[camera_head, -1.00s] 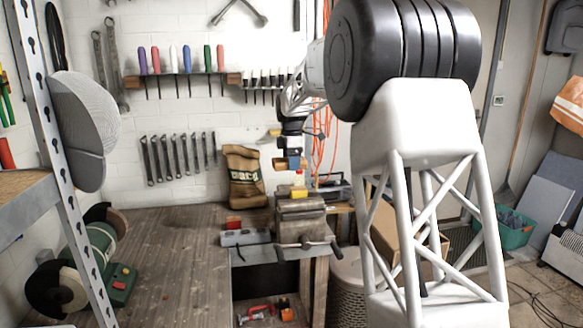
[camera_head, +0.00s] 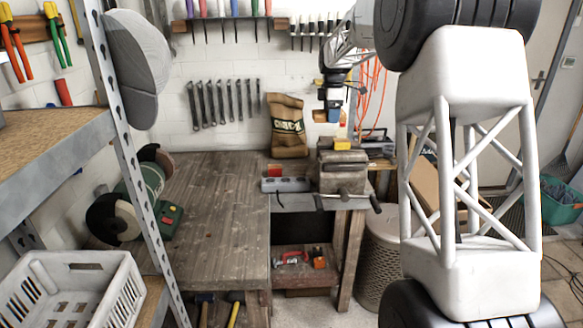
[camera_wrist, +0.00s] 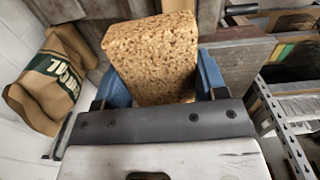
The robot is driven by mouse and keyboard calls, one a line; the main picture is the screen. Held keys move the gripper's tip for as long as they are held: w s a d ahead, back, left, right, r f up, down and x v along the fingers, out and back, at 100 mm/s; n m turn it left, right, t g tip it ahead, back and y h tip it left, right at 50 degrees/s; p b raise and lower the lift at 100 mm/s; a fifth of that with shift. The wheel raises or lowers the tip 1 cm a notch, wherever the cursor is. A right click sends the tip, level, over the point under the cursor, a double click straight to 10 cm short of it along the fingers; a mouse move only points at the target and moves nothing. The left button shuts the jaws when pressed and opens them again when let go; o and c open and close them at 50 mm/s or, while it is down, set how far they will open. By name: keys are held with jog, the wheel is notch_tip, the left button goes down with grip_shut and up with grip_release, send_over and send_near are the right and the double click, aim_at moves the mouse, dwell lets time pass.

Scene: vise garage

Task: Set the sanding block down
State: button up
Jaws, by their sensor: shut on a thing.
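The sanding block (camera_wrist: 152,58) is a tan, cork-like speckled block in the wrist view. My gripper (camera_wrist: 160,80) is shut on it, with one blue finger on each side. In the head view my gripper (camera_head: 330,114) hangs in the air above the vise (camera_head: 343,172), slightly to its left, and the block (camera_head: 320,116) shows as a small orange-brown patch between the fingers. The block is clear of the workbench (camera_head: 215,215). Its underside is hidden.
A yellow piece (camera_head: 342,144) sits on top of the vise. A red piece (camera_head: 274,170) stands by a grey strip (camera_head: 285,184) left of it. A brown sack (camera_head: 287,125) leans on the wall. A bench grinder (camera_head: 140,195) is at left. The bench middle is clear.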

jog(key=w+a+f, duration=0.7)
jog(key=w+f, duration=0.3)
jog(key=w, duration=0.1)
send_over(288, 169)
notch_tip(288, 169, down, 10)
jog(key=r, duration=0.1)
jog(key=shift+s+f, duration=0.2)
jog(key=shift+f, duration=0.1)
jog(key=shift+d+f, duration=0.1)
jog(key=shift+f, duration=3.05)
jog(key=shift+f, duration=1.85)
jog(key=shift+f, duration=0.15)
jog(key=o, duration=1)
